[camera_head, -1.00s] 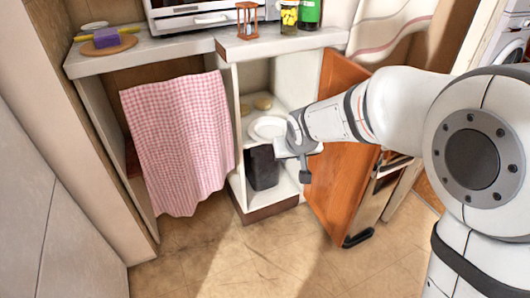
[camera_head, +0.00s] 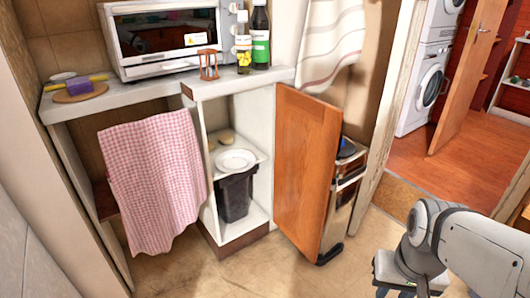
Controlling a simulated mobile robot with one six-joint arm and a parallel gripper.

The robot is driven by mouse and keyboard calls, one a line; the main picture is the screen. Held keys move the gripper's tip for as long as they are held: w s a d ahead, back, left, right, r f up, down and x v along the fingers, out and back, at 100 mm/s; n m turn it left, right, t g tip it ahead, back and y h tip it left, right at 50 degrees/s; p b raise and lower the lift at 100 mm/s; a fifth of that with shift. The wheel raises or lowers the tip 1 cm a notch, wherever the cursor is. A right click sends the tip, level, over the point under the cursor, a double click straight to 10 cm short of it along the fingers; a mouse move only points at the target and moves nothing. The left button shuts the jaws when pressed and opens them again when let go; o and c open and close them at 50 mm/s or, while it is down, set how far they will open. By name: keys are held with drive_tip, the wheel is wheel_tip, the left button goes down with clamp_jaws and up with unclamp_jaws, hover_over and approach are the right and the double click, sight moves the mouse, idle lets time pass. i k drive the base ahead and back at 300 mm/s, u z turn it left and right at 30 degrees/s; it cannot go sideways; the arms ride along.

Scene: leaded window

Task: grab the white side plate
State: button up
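A white plate (camera_head: 235,160) lies on the middle shelf of the open cabinet, above a dark bin (camera_head: 236,196). It is near the shelf's front edge. Another small white dish (camera_head: 62,77) sits at the back left of the counter. My gripper (camera_head: 393,289) is at the bottom right of the picture, well away from the cabinet and the plate. Its fingertips are at the lower edge, so I cannot tell whether it is open or shut. No plate shows in it.
The wooden cabinet door (camera_head: 303,170) stands open to the right of the shelf, between it and my arm. A pink checked cloth (camera_head: 153,180) hangs at the left. The counter holds a toaster oven (camera_head: 170,40), an hourglass (camera_head: 208,65) and bottles (camera_head: 261,40). The floor in front is clear.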

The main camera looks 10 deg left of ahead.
sight(237, 161)
drive_tip(key=z, duration=0.05)
drive_tip(key=k, duration=0.8)
drive_tip(key=u, duration=0.85)
drive_tip(key=i, duration=1.3)
drive_tip(key=u, duration=0.75)
drive_tip(key=i, duration=0.8)
